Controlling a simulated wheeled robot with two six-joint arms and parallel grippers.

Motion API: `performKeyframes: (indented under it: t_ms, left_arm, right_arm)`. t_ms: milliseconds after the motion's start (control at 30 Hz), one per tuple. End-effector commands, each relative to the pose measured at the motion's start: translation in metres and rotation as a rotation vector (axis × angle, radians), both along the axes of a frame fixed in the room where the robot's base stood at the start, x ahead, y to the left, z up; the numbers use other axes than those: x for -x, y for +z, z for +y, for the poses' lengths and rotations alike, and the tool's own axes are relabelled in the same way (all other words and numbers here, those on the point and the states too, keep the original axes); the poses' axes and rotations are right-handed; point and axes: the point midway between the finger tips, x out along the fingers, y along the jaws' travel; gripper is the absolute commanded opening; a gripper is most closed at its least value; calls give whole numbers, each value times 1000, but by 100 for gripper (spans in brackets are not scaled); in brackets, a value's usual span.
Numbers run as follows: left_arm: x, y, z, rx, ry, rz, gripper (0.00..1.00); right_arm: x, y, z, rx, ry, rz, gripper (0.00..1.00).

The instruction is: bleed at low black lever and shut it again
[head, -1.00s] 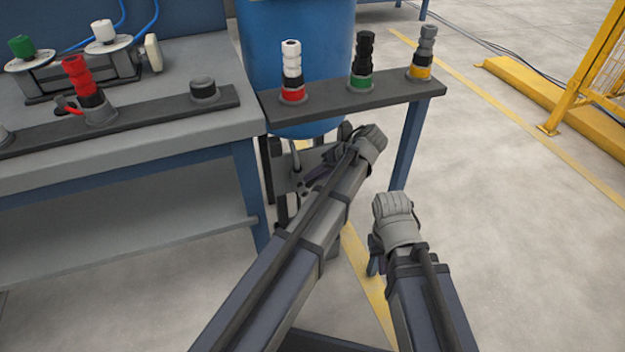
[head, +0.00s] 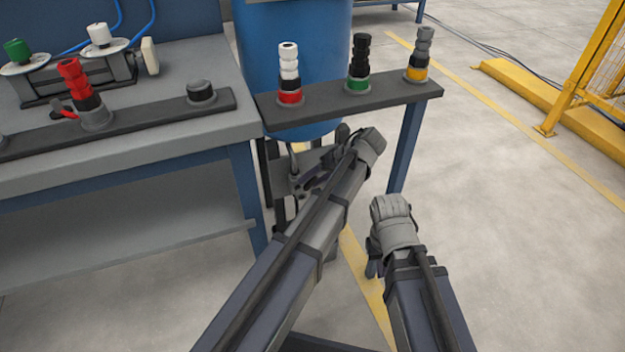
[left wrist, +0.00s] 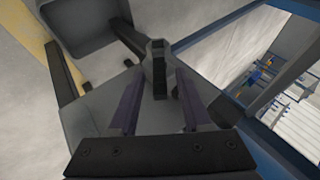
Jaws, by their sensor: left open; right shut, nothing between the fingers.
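The black lever (left wrist: 159,78) shows in the left wrist view, upright in front of a grey fitting on a grey plate. My left gripper (left wrist: 158,104) is open, with one dark finger on each side of the lever's line. I cannot tell whether either finger touches it. In the head view my left gripper (head: 312,180) reaches low beneath the blue tank, and my own arm hides most of the lever area. My right gripper (head: 373,266) is shut and empty, low to the right, apart from the valve, mostly hidden by its wrist.
A blue tank (head: 292,60) stands behind a dark rail (head: 330,104) with several coloured pipe stacks. A workbench (head: 120,150) with another rail (head: 150,118) is at left. A blue leg (head: 405,145) stands right of my left wrist.

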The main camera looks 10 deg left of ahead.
Motion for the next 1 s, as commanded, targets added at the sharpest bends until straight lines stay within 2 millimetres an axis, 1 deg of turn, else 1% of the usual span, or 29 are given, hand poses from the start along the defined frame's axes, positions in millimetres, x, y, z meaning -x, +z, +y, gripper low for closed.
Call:
performKeyframes:
  t_ms: [167, 367, 467, 800, 900, 1000]
  left_arm:
    - [0, 4, 0, 0, -1, -1, 49]
    - [0, 19, 0, 0, -1, -1, 49]
    - [0, 32, 0, 0, 0, 0, 49]
    - [0, 84, 0, 0, 0, 0, 49]
    - [0, 95, 0, 0, 0, 0, 49]
    - [0, 100, 0, 0, 0, 0, 49]
  right_arm:
    - [0, 4, 0, 0, 0, 0, 0]
    - [0, 19, 0, 0, 0, 1, 0]
    - [0, 32, 0, 1, 0, 2, 0]
    - [0, 84, 0, 0, 12, 3, 0]
    - [0, 95, 0, 0, 15, 4, 0]
    - [0, 100, 0, 0, 17, 4, 0]
